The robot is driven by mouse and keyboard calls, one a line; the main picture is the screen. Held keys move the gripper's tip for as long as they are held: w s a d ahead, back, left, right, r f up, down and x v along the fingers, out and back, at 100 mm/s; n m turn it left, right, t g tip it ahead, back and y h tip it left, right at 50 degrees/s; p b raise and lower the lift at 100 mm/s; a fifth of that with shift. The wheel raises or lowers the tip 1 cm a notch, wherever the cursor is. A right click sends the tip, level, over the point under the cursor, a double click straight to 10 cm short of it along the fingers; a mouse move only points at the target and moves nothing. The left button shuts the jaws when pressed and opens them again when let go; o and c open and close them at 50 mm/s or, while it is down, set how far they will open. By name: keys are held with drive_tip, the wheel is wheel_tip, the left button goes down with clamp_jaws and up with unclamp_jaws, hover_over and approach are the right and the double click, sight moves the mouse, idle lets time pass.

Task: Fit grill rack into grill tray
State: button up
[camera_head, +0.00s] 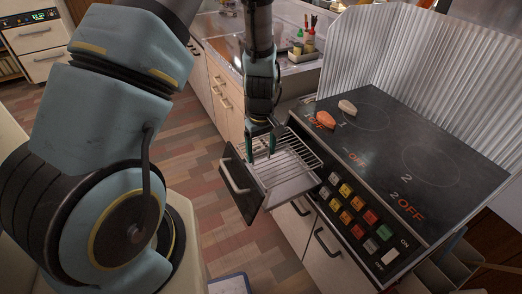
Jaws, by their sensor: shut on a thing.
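The wire grill rack (301,149) is over the pulled-out grill tray (292,191), below the hob's left edge. The tray's dark front panel with a pale handle (237,178) faces left. My gripper (262,158) points down at the left end of the rack, just behind the front panel, and is shut on the rack. The rack's wires run toward the oven opening at its right end. Part of the tray's pale floor shows in front of the rack. I cannot tell whether the rack rests in the tray or is held slightly above it. The exact grip point is small and partly hidden.
The black hob (405,165) stands right of the tray, with two food pieces on it, an orange one (325,119) and a pale one (347,107). Coloured buttons (352,204) line its front. A corrugated metal screen (420,50) stands behind. The floor (215,225) left of the tray is clear.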

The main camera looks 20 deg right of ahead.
sight(261, 161)
drive_tip(key=shift+f+b, duration=2)
drive_tip(key=shift+f, duration=0.85)
drive_tip(key=shift+f+b, duration=0.9)
drive_tip(key=shift+f, duration=0.65)
drive_tip(key=o, duration=1.4)
drive_tip(key=shift+r, duration=0.1)
wheel_tip(261, 161, up, 11)
drive_tip(key=shift+f+b, duration=0.2)
drive_tip(key=shift+b, duration=0.4)
